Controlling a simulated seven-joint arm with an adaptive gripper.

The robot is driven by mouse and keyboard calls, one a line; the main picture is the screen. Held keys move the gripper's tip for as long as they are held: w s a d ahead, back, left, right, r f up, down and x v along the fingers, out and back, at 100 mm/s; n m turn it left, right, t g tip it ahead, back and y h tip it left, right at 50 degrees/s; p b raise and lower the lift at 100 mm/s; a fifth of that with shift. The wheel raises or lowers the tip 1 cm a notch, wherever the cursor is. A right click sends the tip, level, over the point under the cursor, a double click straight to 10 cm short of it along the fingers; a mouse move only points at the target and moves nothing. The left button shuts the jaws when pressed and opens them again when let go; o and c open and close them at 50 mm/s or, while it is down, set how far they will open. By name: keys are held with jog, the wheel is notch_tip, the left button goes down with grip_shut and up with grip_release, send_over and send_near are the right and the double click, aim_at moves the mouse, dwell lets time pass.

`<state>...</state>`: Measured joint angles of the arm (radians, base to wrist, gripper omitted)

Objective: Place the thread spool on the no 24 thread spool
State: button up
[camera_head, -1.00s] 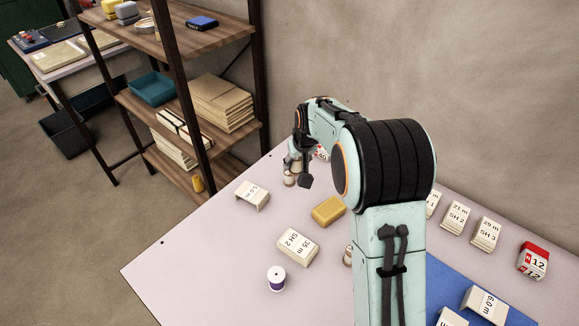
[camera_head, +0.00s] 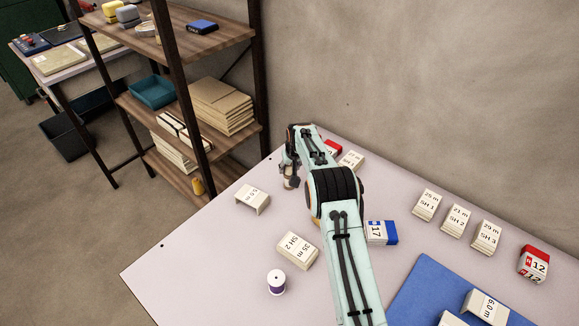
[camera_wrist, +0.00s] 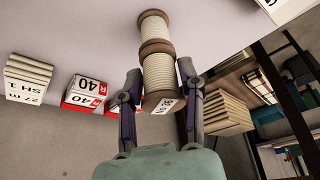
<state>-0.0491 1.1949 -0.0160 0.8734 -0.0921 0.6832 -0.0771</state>
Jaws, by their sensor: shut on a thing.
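In the wrist view, my gripper (camera_wrist: 160,78) is shut on a cream thread spool (camera_wrist: 157,72) with brown wooden ends. The two look touching, but I cannot tell for sure. No number shows clearly on the second one. In the head view, my gripper (camera_head: 291,171) is at the far end of the table, mostly hidden by the arm, with spool wood just visible.
Red-and-white 40 boxes (camera_wrist: 85,93) are close by. A shelf (camera_head: 205,40) stands beyond the table.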

jog(key=o, duration=1)
jog(key=shift+f, duration=0.1)
jog(key=s+f+v, duration=0.1)
jog(key=s+v, duration=0.1)
jog(key=v, duration=0.8)
jog(key=s+f+v, duration=0.1)
jog(key=s+v, duration=0.2)
jog(key=v, duration=0.8)
jog(key=s+d+r+m+g, duration=0.1)
jog(key=s+g, duration=0.3)
jog(key=s, duration=3.1)
jog(key=shift+r+g, duration=0.2)
jog(key=shift+g, duration=0.1)
